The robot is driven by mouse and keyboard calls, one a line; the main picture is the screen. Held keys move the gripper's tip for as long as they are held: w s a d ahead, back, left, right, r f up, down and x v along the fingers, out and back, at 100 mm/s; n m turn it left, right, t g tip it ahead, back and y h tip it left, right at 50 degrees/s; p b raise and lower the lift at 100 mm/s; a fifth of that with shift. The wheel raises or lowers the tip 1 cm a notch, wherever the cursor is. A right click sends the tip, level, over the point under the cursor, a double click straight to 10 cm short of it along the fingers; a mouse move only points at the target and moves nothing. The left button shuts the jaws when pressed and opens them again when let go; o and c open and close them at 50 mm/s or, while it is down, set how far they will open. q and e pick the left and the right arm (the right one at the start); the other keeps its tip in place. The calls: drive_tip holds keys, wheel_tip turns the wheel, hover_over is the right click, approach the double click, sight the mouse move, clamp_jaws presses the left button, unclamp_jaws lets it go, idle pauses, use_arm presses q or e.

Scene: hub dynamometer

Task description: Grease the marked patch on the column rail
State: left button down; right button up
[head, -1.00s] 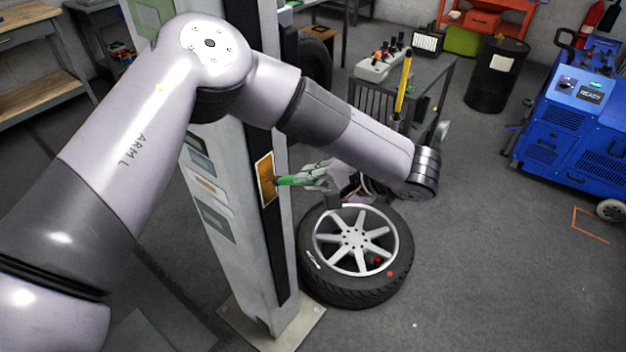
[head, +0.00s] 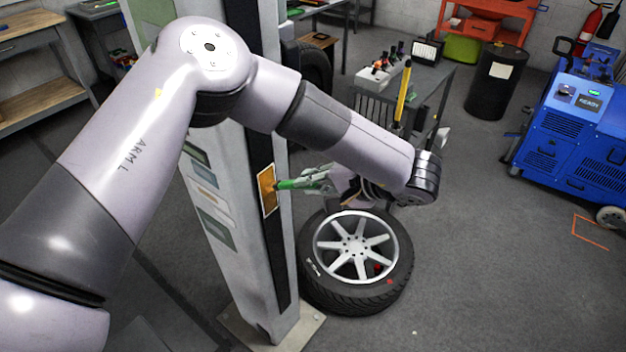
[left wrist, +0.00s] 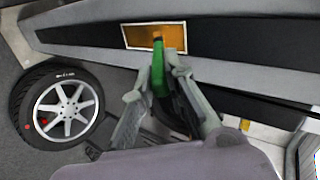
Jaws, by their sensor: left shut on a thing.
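The marked patch (head: 267,189) is an amber rectangle with a pale border on the dark rail of the column (head: 240,235). It also shows in the left wrist view (left wrist: 172,40). My left gripper (head: 312,181) is shut on a green grease brush (head: 290,184) with an orange tip. In the left wrist view the brush (left wrist: 158,68) points from between the fingers (left wrist: 160,84) toward the patch, and its tip overlaps the patch's lower edge. Whether the tip touches the surface I cannot tell for sure. My right gripper is not in view.
A wheel with a tire (head: 355,262) lies on the floor right of the column base. A grey cart (head: 425,85) with tools stands behind my arm. A blue machine (head: 575,130) and a black drum (head: 495,80) stand farther right.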

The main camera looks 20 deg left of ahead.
use_arm(q)
wheel_tip(320, 180, down, 9)
drive_tip(key=b, duration=0.5)
drive_tip(key=shift+f+b, duration=0.2)
drive_tip(key=shift+b, duration=0.2)
idle(0.4)
drive_tip(key=s+d, duration=0.2)
drive_tip(key=d, duration=0.3)
drive_tip(key=shift+s+d+b, duration=0.15)
drive_tip(key=shift+d+b, duration=0.15)
drive_tip(key=shift+b, duration=0.15)
drive_tip(key=d, duration=0.1)
drive_tip(key=s+d, duration=0.1)
drive_tip(key=shift+s+d+b, duration=0.1)
drive_tip(key=shift+d+b, duration=0.2)
drive_tip(key=shift+d, duration=0.1)
drive_tip(key=shift+a, duration=0.15)
idle(0.8)
